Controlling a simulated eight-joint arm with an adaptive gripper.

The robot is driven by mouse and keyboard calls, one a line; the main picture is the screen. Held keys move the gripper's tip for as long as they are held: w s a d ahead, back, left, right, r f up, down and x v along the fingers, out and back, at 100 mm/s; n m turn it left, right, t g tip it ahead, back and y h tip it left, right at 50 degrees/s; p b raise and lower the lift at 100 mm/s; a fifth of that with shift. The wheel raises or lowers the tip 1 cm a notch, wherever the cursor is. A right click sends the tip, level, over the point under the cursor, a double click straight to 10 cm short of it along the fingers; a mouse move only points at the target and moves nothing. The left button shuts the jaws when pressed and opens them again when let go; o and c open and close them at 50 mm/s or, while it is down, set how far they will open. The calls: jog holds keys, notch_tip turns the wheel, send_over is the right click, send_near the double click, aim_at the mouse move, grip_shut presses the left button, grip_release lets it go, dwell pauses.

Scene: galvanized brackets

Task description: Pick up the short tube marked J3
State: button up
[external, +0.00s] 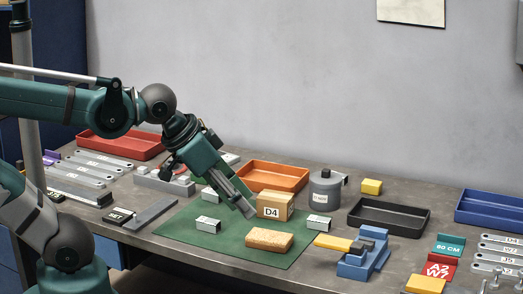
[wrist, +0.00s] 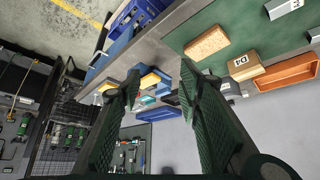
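Several small grey galvanized tube pieces with white labels lie on the green mat (external: 187,235). One is at the front left (external: 207,225), one at the right (external: 318,225), and one behind, partly hidden by my arm (external: 210,195). Their labels are too small to read surely, so I cannot tell which is J3. My gripper (external: 249,211) is above the mat, just left of the cardboard box marked D4 (external: 273,206). In the wrist view my gripper (wrist: 160,90) has its fingers apart with nothing held between them.
A tan block (external: 269,240) lies in front of the D4 box. An orange tray (external: 273,177) and a grey canister (external: 325,189) stand behind. A blue vise-like fixture (external: 363,258) with a yellow part is at the right. A black tray (external: 389,216) lies beyond it.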

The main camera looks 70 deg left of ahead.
dwell(0.3)
jog(key=m+g+h+p, duration=0.3)
jog(key=m+g+p, duration=0.1)
jog(key=m+p, duration=0.4)
send_over(310, 217)
notch_tip(310, 217, down, 10)
jog(key=shift+s+a+r, duration=0.25)
jog(key=shift+s+a, duration=0.15)
jog(key=shift+a, duration=0.05)
jog(key=shift+f, duration=0.1)
jog(key=shift+x, duration=1.15)
jog(key=shift+w, duration=0.1)
